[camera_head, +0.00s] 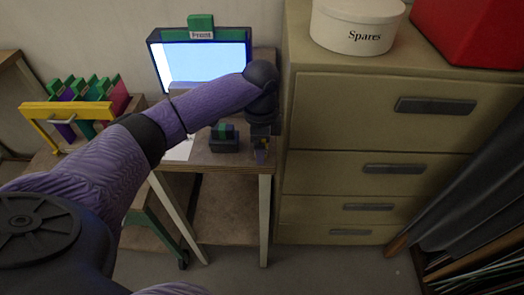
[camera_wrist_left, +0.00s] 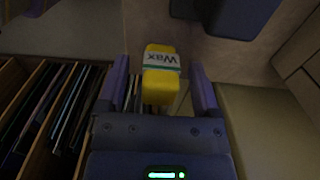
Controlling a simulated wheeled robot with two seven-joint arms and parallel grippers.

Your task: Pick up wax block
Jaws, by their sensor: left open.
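The wax block (camera_wrist_left: 160,88) is yellow with a white label reading "Wax". In the left wrist view it shows between the two purple fingers of my left gripper (camera_wrist_left: 160,85), with a gap on each side. The fingers are open and do not appear to touch it. In the head view my left gripper (camera_head: 261,152) points down at the right front corner of the small table (camera_head: 235,163). My right gripper is not in view.
A dark block with a green top (camera_head: 224,143) sits just left of the gripper. A lit screen frame (camera_head: 203,65) stands behind. A drawer cabinet (camera_head: 375,120) rises close on the right. A yellow-handled rack (camera_head: 66,112) stands left.

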